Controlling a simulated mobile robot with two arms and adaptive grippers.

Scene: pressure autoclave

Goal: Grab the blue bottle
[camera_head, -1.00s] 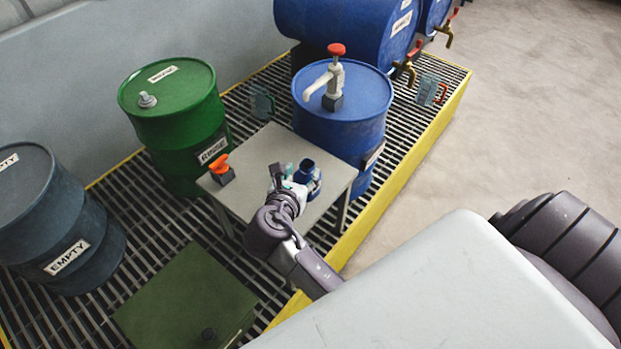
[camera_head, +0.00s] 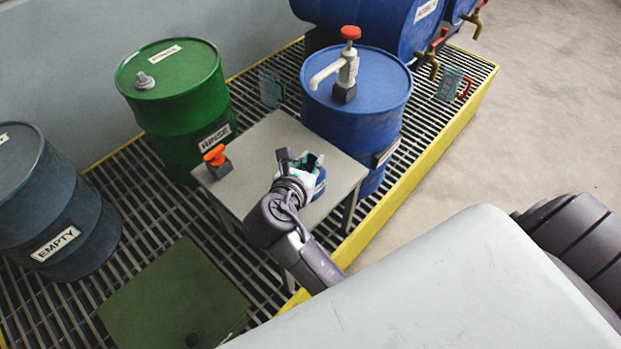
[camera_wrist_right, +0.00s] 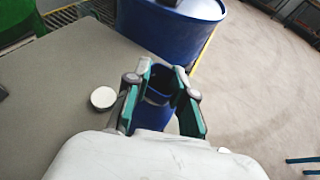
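The blue bottle (camera_head: 319,187) stands upright on the small grey table and is partly hidden by my right gripper (camera_head: 301,162) in the head view. In the right wrist view the bottle (camera_wrist_right: 152,115) shows its dark open mouth between the two teal-padded fingers of the right gripper (camera_wrist_right: 163,72). The fingers are apart, one on each side of the bottle; a firm grip on it does not show. My left gripper is not in view.
The grey table (camera_head: 262,150) also bears an orange-topped item (camera_head: 216,160); a white round piece (camera_wrist_right: 103,98) lies beside the bottle. A blue drum (camera_head: 358,105) with a pump stands close behind. A green drum (camera_head: 175,95) is at the left.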

